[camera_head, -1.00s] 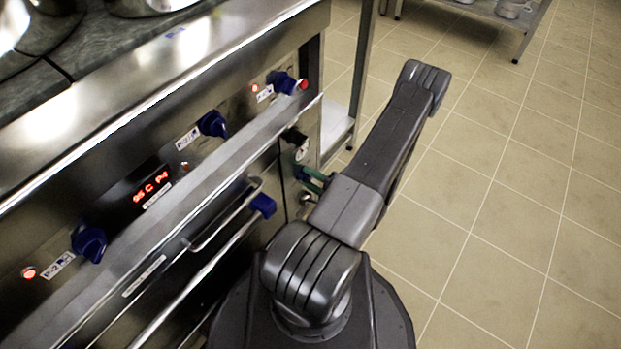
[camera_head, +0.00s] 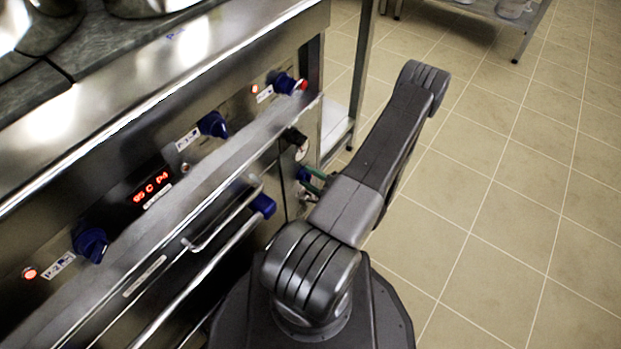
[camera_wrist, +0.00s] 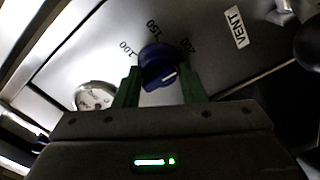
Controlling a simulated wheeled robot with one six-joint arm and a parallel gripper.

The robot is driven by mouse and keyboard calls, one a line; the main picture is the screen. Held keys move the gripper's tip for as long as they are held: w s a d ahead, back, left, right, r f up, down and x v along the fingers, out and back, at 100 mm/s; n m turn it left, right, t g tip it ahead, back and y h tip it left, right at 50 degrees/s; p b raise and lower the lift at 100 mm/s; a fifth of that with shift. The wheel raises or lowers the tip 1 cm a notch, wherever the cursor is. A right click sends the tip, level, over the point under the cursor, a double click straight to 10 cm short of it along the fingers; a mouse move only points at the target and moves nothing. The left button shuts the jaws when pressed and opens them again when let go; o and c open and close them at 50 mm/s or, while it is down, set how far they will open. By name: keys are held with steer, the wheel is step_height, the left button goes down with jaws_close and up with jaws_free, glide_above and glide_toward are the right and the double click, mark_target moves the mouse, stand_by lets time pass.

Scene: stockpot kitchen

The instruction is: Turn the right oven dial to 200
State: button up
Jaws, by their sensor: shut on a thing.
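The blue right oven dial (camera_wrist: 157,66) sits on the steel panel in the wrist view, with 100, 150 and 200 printed around it. A short white mark on its face points to the right and slightly up, below the 200. My gripper (camera_wrist: 158,80) has one green finger on each side of the dial and is shut on it. In the head view, the gripper (camera_head: 314,181) reaches the panel at the oven's right end, and the dial (camera_head: 302,174) shows as a small blue patch. The arm hides part of that area.
A VENT label (camera_wrist: 236,27) is right of the dial; a round pale fitting (camera_wrist: 95,96) is left of it. Oven handle bars (camera_head: 225,215) stick out at the front, and several blue knobs (camera_head: 213,124) line the upper panel. Tiled floor (camera_head: 480,200) on the right is clear.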

steer(key=o, duration=1)
steer(key=shift+d, duration=0.15)
steer(key=p+v, duration=0.2)
steer(key=v, duration=1.1)
steer(key=shift+s+d+p, duration=0.25)
steer(key=shift+s+p, duration=0.05)
steer(key=shift+p, duration=0.05)
steer(key=shift+w+a, duration=0.1)
steer(key=b+x, duration=0.2)
steer(key=x, duration=1.1)
steer(key=shift+w+a+b, duration=0.2)
steer(key=shift+a+b, duration=0.1)
steer(key=shift+b, duration=0.05)
steer(key=shift+d, duration=0.15)
